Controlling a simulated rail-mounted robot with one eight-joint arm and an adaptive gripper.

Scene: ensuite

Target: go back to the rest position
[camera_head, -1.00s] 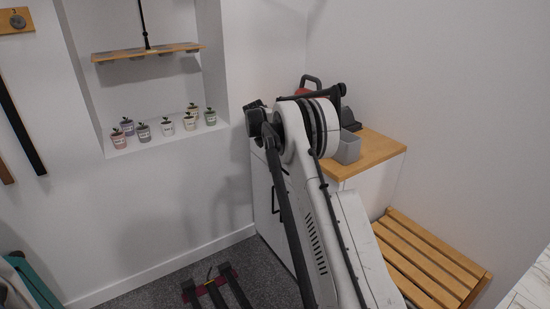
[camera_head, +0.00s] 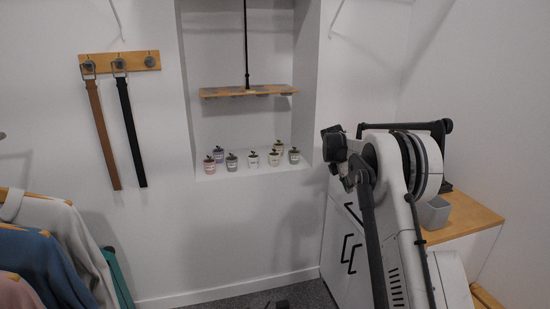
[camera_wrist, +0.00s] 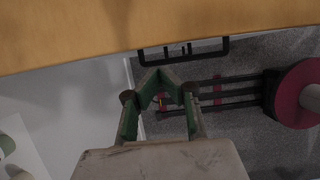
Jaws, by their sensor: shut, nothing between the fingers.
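In the wrist view my gripper (camera_wrist: 160,75) is shut, with its green-padded fingers angled together at the tips. Nothing is held between them. A wooden surface (camera_wrist: 150,25) fills the top of that view, with grey floor (camera_wrist: 235,75) beyond the fingers. In the head view my white and black arm rises at the right; I cannot make out the fingers there.
A white cabinet (camera_head: 343,225) with black handles and a wood-topped unit (camera_head: 465,215) holding a grey cup (camera_head: 433,213) stand around my arm. A niche holds a wooden shelf (camera_head: 220,93) and small pots (camera_head: 253,160). Belts (camera_head: 130,130) and clothes (camera_head: 40,250) are at left.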

